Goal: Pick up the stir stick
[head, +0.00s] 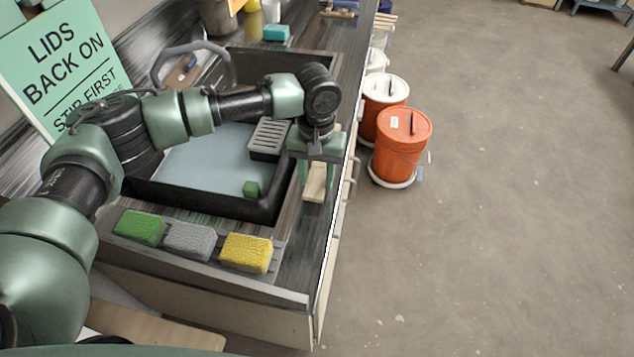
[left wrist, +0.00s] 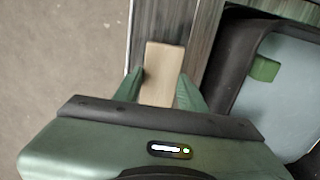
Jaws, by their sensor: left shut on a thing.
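The stir stick (head: 316,182) is a flat, pale wooden piece at the counter's right edge in the head view. My left gripper (head: 314,172) is shut on it, pointing down from above. In the left wrist view the stick (left wrist: 161,75) lies between the two green fingers of my left gripper (left wrist: 163,88). Its far end sticks out beyond the fingertips, over the counter edge strip. Part of the stick is hidden by the gripper. I cannot tell whether it still touches the counter. My right gripper is not in view.
A dark sink (head: 270,207) with a grey rack (head: 268,136) and a green cube (head: 251,189) is left of the gripper. Green (head: 139,228), grey (head: 189,241) and yellow (head: 246,253) sponges lie in front. Orange (head: 401,150) and white-lidded (head: 385,88) buckets stand on the floor; floor to the right is clear.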

